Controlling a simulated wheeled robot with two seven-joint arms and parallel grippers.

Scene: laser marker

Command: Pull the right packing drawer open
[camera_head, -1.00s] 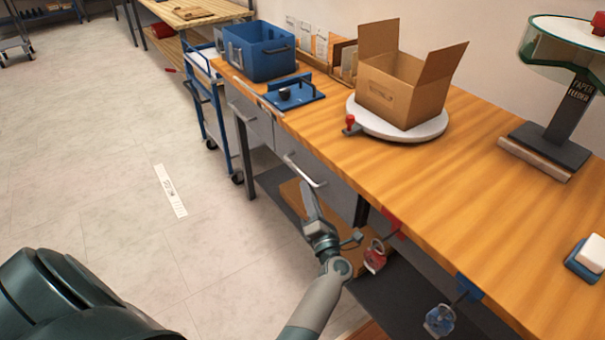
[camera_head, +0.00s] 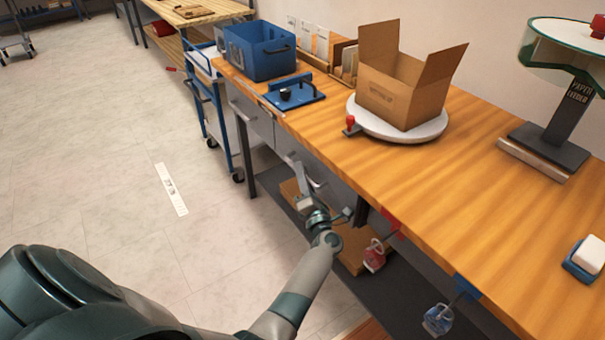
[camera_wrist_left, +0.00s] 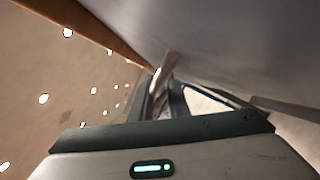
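The right packing drawer (camera_head: 335,186) is a grey front under the wooden bench top and looks shut. Its pale bar handle (camera_head: 318,184) is partly hidden by my left gripper (camera_head: 295,166). The gripper's fingertips are at or very near the handle's left part; I cannot tell whether they touch it. In the left wrist view, my left gripper's dark fingers (camera_wrist_left: 162,95) point along the grey drawer front (camera_wrist_left: 225,45), with a shiny bar (camera_wrist_left: 166,66) at their tips. Whether they are closed on it is unclear. My right gripper is out of view.
The left drawer (camera_head: 253,118) is beside it. On the bench top (camera_head: 460,170) stand a blue bin (camera_head: 250,62), a carton (camera_head: 385,100) on a white turntable (camera_head: 430,130), and a paper feeder (camera_head: 570,105). A blue cart (camera_head: 207,115) is at the left. Open floor lies before the bench.

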